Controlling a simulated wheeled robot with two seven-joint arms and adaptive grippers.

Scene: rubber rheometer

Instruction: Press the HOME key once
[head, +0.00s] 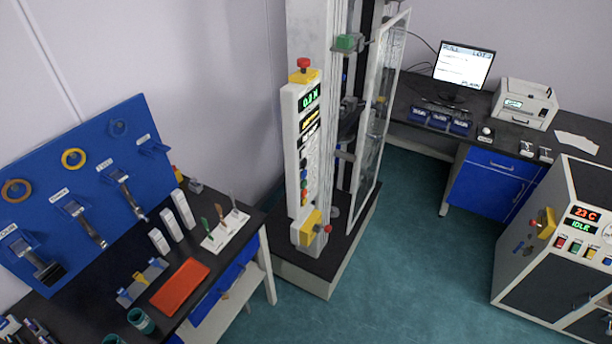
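A tall white testing machine (318,35) stands in the middle of the head view. Its narrow control panel (291,150) carries a lit green display (309,98), a yellow display below it and a column of small coloured keys (304,186). The key labels are too small to read, so I cannot tell which is HOME. A cabinet (590,185) at the right edge has displays with "23 C" and "IDLE" and a row of coloured keys (575,247), also unreadable. Neither of my grippers is in view.
A red emergency button (303,64) tops the panel. A clear guard door (385,115) stands right of the panel. A dark bench (190,245) with tools is left. Floor (410,255) is clear between machine and cabinet.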

